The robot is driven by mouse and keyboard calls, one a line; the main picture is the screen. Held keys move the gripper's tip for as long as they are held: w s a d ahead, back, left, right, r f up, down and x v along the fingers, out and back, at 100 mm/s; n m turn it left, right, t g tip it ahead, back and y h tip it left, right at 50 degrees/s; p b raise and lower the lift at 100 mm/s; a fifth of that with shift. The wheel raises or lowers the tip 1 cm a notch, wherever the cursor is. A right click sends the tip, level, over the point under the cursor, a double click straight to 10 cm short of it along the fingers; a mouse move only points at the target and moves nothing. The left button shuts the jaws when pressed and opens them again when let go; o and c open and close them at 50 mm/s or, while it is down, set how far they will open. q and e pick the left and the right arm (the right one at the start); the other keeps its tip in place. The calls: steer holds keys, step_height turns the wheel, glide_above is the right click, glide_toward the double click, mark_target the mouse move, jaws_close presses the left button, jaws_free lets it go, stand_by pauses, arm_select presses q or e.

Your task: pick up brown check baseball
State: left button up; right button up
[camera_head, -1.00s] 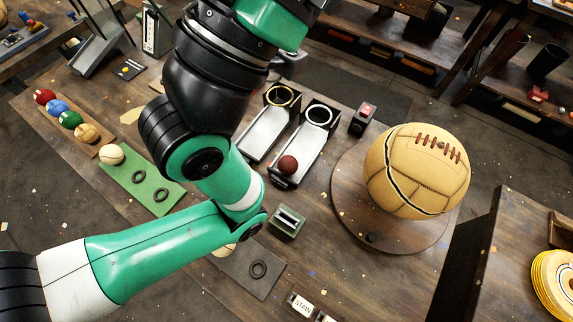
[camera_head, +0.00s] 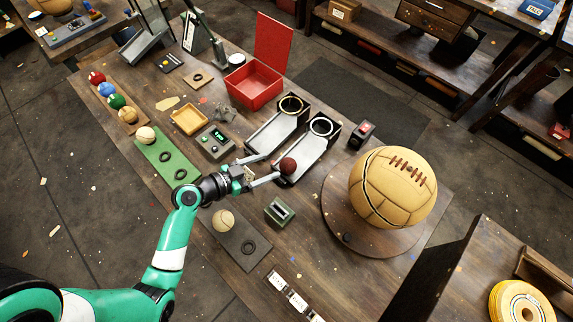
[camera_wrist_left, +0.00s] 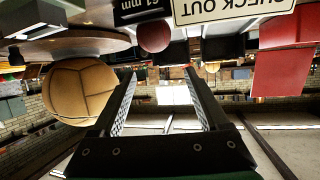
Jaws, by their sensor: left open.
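A small dark red-brown ball (camera_head: 287,166) sits at the near end of the right-hand one of two metal chutes; I take it as the brown check baseball. In the left wrist view the ball (camera_wrist_left: 153,36) appears beyond the fingertips, a little left of centre. My left gripper (camera_head: 270,167) is open and empty, its fingers pointing at the ball from the left. Its two fingers (camera_wrist_left: 160,74) stand apart in the wrist view, with nothing between them. I cannot tell whether a fingertip touches the chute. My right gripper is not in view.
A big tan laced ball (camera_head: 392,187) rests on a round wooden stand to the right. A small green box (camera_head: 280,212) stands close in front of the chutes. A pale ball (camera_head: 223,221) sits on a dark mat nearby. An open red box (camera_head: 252,86) is behind.

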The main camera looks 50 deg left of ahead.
mark_target(289, 165)
arm_select(q)
steer(key=shift+s+d+f, duration=0.2)
steer(key=shift+s+f, duration=0.25)
steer(key=shift+s, duration=0.05)
steer(key=shift+s+d+f, duration=0.15)
steer(key=shift+s+f, duration=0.25)
steer(key=shift+s, duration=0.1)
steer(key=shift+s+f+n, duration=0.2)
steer(key=shift+f+n, duration=0.05)
steer(key=shift+n, duration=0.05)
steer(key=shift+w+a, duration=0.1)
steer(key=shift+a, duration=0.05)
steer(key=shift+w+f, duration=0.25)
steer(key=shift+w, duration=0.05)
steer(key=b+x, duration=0.1)
steer(key=x, duration=0.4)
steer(key=shift+w+b, duration=0.3)
steer(key=shift+w, duration=0.05)
steer(key=x, duration=0.2)
steer(key=b+x, duration=0.1)
steer(key=x, duration=0.2)
steer(key=shift+f, duration=0.35)
steer(key=shift+c, duration=0.2)
